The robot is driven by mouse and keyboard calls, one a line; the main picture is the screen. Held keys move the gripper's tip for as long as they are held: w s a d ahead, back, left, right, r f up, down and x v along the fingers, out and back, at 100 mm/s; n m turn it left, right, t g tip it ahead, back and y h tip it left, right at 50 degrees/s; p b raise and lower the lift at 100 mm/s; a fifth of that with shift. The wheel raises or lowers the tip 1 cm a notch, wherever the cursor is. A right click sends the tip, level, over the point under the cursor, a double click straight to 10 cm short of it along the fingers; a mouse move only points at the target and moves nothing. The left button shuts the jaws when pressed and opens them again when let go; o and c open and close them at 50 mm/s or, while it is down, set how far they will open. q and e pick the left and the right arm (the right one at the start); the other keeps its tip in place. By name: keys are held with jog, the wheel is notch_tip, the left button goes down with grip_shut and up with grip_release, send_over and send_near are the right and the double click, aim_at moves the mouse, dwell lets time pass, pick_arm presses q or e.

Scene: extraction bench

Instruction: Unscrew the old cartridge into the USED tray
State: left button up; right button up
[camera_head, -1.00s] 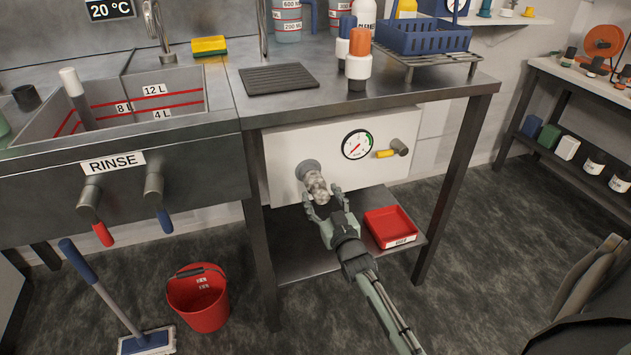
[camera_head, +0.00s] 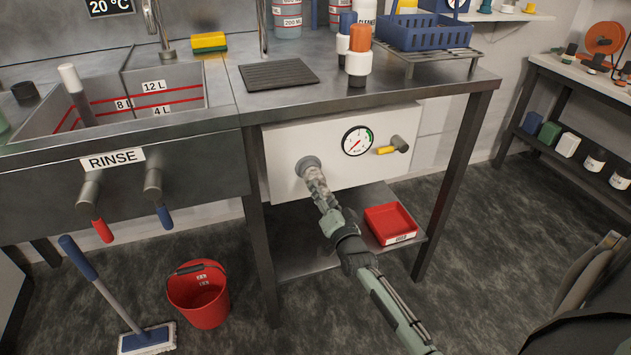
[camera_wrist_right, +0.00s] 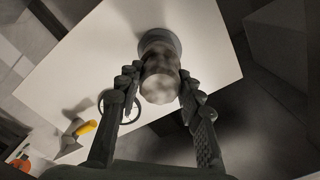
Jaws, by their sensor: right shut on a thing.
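The old cartridge (camera_head: 314,180) is a mottled grey-brown cylinder, seated at the round fitting (camera_head: 306,164) on the white panel's front. It points out and down from the panel. My right gripper (camera_head: 326,203) is shut on the cartridge's outer end. In the right wrist view the cartridge (camera_wrist_right: 160,84) sits between the two fingers, with its far end at the fitting. The red USED tray (camera_head: 388,218) stands on the lower shelf, right of the gripper; its inside looks empty and its label is too small to read. My left gripper is out of view.
The white panel (camera_head: 280,148) carries a gauge (camera_head: 357,141) and a yellow-handled valve (camera_head: 388,150) right of the cartridge. The bench leg (camera_head: 455,185) stands right of the tray. A red bucket (camera_head: 200,300) and a mop (camera_head: 146,340) are on the floor at left.

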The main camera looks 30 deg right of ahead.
jog(key=shift+c, duration=0.5)
jog(key=n, duration=0.4)
grip_shut()
jog(key=shift+s, duration=0.1)
jog(key=shift+v, duration=2.9)
